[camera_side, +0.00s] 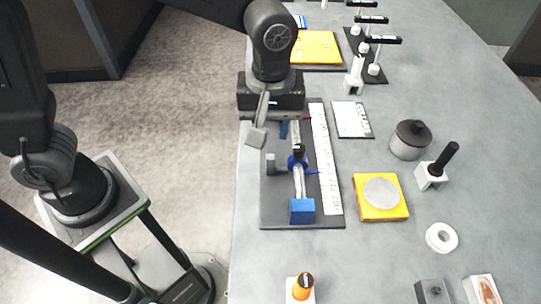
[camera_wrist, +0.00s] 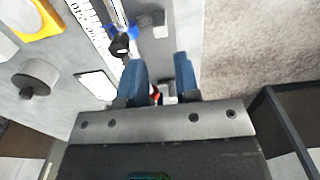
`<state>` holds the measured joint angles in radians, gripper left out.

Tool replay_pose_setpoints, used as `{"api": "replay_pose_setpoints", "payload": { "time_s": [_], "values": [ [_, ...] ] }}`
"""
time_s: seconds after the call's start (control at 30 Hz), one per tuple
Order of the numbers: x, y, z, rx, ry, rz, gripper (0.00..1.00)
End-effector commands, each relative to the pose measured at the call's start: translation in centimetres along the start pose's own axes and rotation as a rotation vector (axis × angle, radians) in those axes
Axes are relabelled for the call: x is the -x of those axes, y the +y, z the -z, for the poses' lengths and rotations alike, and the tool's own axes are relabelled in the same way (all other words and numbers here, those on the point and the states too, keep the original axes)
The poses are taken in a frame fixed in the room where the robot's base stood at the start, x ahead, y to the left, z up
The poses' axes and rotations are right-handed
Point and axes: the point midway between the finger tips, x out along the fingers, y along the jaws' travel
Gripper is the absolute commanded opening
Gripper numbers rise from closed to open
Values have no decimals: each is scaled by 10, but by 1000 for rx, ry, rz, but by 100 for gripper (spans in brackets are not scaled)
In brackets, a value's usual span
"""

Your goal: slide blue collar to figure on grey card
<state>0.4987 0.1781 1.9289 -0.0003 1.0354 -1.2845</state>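The blue collar (camera_side: 297,162) sits on the metal rail, with a black knob on top and a blue pointer toward the white scale (camera_side: 326,160). In the wrist view the collar (camera_wrist: 122,33) lies just beyond my fingertips. My gripper (camera_side: 284,128) is above the rail's far end, apart from the collar. In the wrist view my gripper's blue fingers (camera_wrist: 160,70) stand apart with no object clearly held between them. The card (camera_side: 352,117) lies right of the scale, pale with a dark border; its writing is too small to read. It also shows in the wrist view (camera_wrist: 97,84).
A blue block (camera_side: 302,211) closes the rail's near end; a grey block (camera_side: 275,164) stands left of the collar. To the right are a yellow plate with a grey disc (camera_side: 381,196), a dark-lidded pot (camera_side: 410,140) and a black-handled tool (camera_side: 436,168).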

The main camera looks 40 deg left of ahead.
Motion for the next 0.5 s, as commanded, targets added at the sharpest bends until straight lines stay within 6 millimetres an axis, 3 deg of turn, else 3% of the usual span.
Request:
{"api": "replay_pose_setpoints", "payload": {
  "time_s": [0.2,0.5],
  "values": [
    [-47,-1,0,0,-1,4,30],
    [-84,0,0,-1,-1,1,30]
  ]
}}
